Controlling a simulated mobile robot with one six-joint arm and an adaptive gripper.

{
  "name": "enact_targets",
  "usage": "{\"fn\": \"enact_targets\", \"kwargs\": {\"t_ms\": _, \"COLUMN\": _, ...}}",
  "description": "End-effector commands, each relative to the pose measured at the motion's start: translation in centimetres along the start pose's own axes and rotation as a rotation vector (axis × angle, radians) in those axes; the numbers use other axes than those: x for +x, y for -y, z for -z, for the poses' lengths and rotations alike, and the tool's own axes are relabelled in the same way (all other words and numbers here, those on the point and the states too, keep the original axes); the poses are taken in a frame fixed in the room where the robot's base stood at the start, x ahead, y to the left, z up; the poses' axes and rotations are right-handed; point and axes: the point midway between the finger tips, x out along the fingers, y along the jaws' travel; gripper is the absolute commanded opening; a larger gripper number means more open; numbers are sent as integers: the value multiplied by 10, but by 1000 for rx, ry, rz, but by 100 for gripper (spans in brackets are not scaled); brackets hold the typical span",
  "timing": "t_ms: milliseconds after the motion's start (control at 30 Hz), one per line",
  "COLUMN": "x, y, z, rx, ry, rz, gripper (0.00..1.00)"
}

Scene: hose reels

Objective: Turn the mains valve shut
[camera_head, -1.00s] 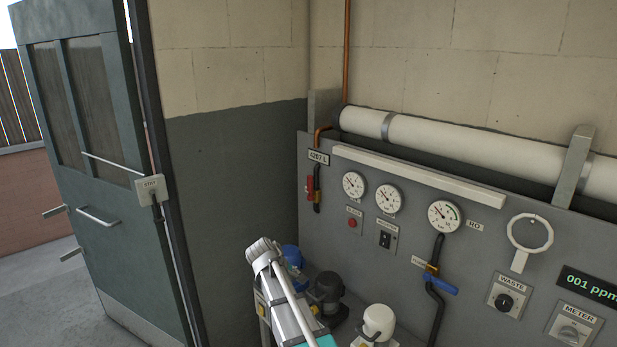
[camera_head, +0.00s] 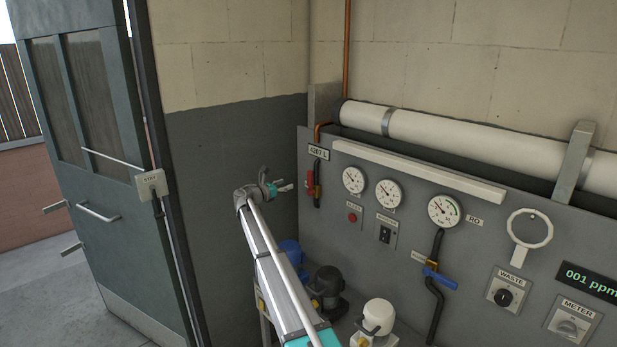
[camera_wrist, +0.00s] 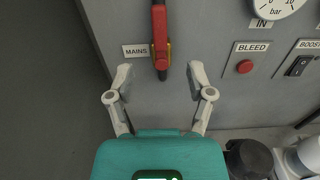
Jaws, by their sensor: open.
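The mains valve has a red lever (camera_head: 310,182) on a dark vertical pipe at the left end of the grey panel. In the wrist view, the red lever (camera_wrist: 160,40) hangs in line with the pipe, beside a MAINS label (camera_wrist: 136,51). A brass body shows behind it. My gripper (camera_head: 288,187) is in front of the panel, just left of the valve. In the wrist view, my gripper (camera_wrist: 159,77) is open and empty. Its fingertips are spread on either side of the lever's lower end, apart from it.
Gauges (camera_head: 354,180) and a red BLEED button (camera_head: 352,217) lie right of the valve. Blue, black and white canister tops (camera_head: 379,317) stand below the panel. A blue-handled valve (camera_head: 440,279) is further right. A green door (camera_head: 95,190) stands at the left.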

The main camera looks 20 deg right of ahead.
Motion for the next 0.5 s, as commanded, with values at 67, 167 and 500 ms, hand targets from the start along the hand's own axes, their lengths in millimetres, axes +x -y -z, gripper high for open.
{"fn": "enact_targets", "kwargs": {"t_ms": 67, "x": 0, "y": 0, "z": 0, "rx": -5, "ry": 3, "rz": -1, "gripper": 69}}
{"fn": "enact_targets", "kwargs": {"t_ms": 167, "x": 0, "y": 0, "z": 0, "rx": -3, "ry": 2, "rz": 0, "gripper": 69}}
{"fn": "enact_targets", "kwargs": {"t_ms": 500, "x": 5, "y": 0, "z": 0, "rx": -1, "ry": 0, "rz": 0, "gripper": 69}}
